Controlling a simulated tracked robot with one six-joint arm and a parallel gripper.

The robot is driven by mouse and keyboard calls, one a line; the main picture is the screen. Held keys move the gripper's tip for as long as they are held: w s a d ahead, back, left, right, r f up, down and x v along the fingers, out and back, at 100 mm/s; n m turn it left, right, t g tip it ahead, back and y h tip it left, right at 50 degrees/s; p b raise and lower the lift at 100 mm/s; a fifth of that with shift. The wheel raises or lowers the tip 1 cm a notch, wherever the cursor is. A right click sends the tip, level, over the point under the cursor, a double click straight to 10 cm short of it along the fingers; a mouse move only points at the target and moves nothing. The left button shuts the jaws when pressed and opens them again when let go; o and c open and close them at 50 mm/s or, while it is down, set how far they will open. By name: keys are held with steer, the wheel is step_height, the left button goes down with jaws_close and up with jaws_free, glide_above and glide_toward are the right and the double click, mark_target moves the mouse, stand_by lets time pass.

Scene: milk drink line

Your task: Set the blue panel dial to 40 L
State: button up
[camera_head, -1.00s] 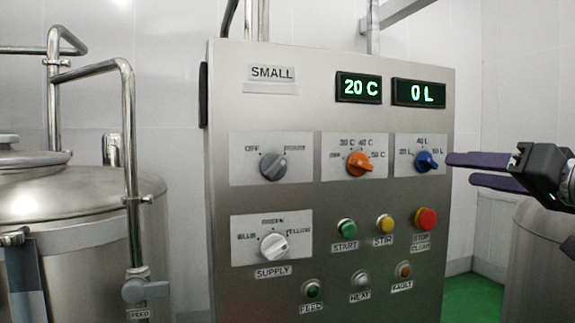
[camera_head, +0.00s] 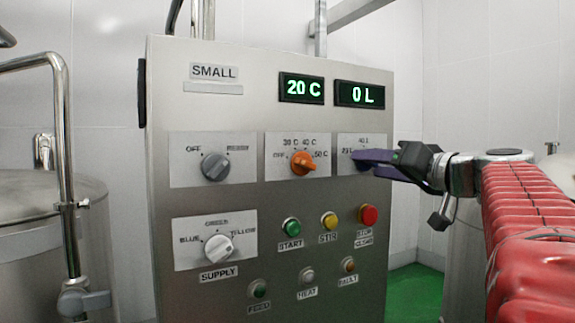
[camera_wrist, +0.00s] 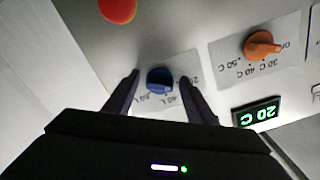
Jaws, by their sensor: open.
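The blue dial (camera_wrist: 160,80) sits on a light plate with litre marks on the steel control panel (camera_head: 330,225). In the wrist view the dial lies between the two dark purple fingers of my gripper (camera_wrist: 158,88), with a gap on each side. In the head view my gripper (camera_head: 372,162) is at the dial's plate (camera_head: 345,142) and hides most of the dial. The fingers are open. The exact dial pointer direction is hard to tell. The litre display (camera_head: 360,94) reads 0 L.
The orange dial (camera_head: 303,162) is just left of the blue one, under a 20 C display (camera_head: 301,88). A red button (camera_head: 368,215) is below. A grey dial (camera_head: 215,166) and a white supply dial (camera_head: 218,248) are further left. A steel tank (camera_head: 45,240) stands at the left.

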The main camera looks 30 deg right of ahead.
steer(key=shift+c, duration=0.2)
steer(key=c, duration=1)
steer(key=shift+o, duration=0.2)
steer(key=shift+m, duration=0.5)
steer(key=m, duration=1.1)
steer(key=shift+r, duration=0.2)
steer(key=o, duration=1)
steer(key=shift+a, duration=0.1)
